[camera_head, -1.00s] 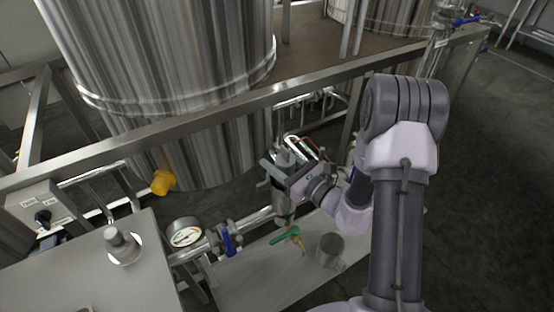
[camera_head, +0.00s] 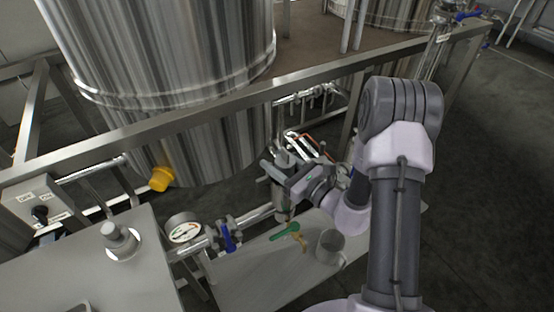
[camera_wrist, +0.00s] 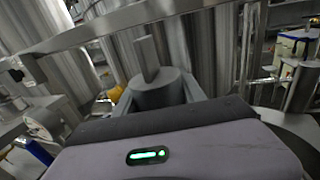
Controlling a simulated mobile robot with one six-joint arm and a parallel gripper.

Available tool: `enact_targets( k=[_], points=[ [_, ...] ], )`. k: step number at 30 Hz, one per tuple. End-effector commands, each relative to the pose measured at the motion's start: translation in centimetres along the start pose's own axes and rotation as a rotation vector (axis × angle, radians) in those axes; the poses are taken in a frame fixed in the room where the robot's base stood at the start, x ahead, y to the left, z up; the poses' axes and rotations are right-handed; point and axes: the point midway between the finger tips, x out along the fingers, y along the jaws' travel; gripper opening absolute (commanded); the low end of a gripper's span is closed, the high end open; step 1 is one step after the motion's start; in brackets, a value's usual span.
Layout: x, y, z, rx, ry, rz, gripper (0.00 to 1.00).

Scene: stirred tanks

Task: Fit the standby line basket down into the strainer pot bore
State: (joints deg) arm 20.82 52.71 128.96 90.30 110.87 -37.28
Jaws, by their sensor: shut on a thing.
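My gripper (camera_head: 281,171) is shut on a grey round-topped piece with an upright tab, which I take to be the basket (camera_wrist: 158,90). In the wrist view this piece sits between the two jaws. Below the gripper in the head view is the metal strainer pot (camera_head: 282,199), upright on the pipe line. The gripper and the held piece cover the pot's mouth, so I cannot tell how far the basket is in the bore. An open grey cylinder (camera_head: 330,246) stands apart on the bench to the right.
A green-handled valve (camera_head: 287,231) lies just below the pot. A blue-handled valve (camera_head: 227,238) and a pressure gauge (camera_head: 184,231) are to the left. A steel rail (camera_head: 200,115) and a large tank (camera_head: 170,60) stand behind. The bench front (camera_head: 262,275) is clear.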

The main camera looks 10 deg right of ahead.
Motion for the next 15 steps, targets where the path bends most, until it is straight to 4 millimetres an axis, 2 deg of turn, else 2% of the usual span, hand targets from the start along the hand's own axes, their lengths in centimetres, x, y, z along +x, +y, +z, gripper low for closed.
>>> enact_targets(
  k=[4, 5, 8, 15],
  points=[
    [0.01, -0.01, -0.40, 0.000, 0.000, 0.000, 0.00],
    [0.01, -0.01, -0.37, -0.001, 0.000, 0.000, 0.51],
    [0.00, -0.01, -0.34, -0.001, 0.000, 0.000, 0.71],
    [-0.03, -0.01, -0.36, 0.000, 0.000, 0.000, 0.73]
  ],
)
